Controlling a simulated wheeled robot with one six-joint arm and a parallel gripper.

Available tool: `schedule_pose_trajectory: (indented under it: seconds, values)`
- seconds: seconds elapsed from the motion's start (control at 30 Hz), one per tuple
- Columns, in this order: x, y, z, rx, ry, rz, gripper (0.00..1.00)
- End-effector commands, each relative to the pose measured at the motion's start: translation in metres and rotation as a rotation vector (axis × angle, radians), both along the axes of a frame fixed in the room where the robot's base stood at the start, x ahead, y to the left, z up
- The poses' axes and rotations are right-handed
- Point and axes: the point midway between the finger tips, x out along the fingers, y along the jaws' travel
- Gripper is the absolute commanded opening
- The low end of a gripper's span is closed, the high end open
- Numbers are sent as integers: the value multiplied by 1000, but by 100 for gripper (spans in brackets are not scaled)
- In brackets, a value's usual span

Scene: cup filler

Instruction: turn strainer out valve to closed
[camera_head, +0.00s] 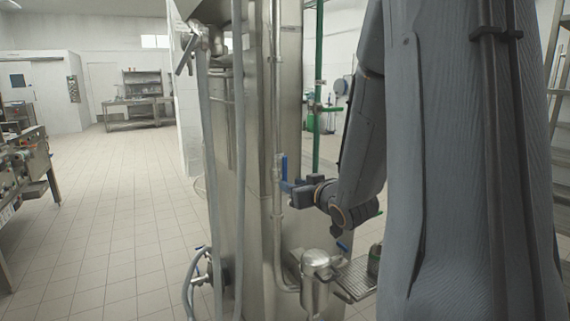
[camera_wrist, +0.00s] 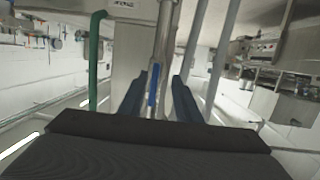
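A valve with a blue lever handle (camera_head: 284,167) sits on a thin vertical steel pipe (camera_head: 277,224). The lever stands upright, roughly along the pipe. My gripper (camera_head: 291,187) is at the lever, coming from the right. In the wrist view, the two dark fingers of my gripper (camera_wrist: 159,88) are spread, with the blue lever (camera_wrist: 153,86) between them and gaps showing beside it. I cannot tell whether either finger touches it. A steel canister, seemingly the strainer (camera_head: 317,268), stands below. No label shows which valve is the strainer out valve.
A tall steel cabinet (camera_head: 255,120) stands behind the pipe. Another blue handle (camera_head: 342,246) lies low near the canister and a drain tray (camera_head: 357,275). A green pipe (camera_head: 319,90) rises behind. Grey hoses (camera_head: 205,130) hang at left. Tiled floor (camera_head: 110,220) is open at left.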

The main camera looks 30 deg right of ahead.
Motion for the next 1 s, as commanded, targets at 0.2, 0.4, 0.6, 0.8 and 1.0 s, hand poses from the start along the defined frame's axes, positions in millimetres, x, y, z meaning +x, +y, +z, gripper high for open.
schedule_pose_trajectory:
  seconds: [0.2,0.4,0.6,0.8,1.0]
  values:
    - [-4,-13,35,14,-167,49,30]
    - [10,-12,41,18,-192,62,30]
    - [42,-11,41,18,-192,61,30]
    - [65,-10,41,18,-191,59,30]
    - [73,-10,40,17,-191,58,30]
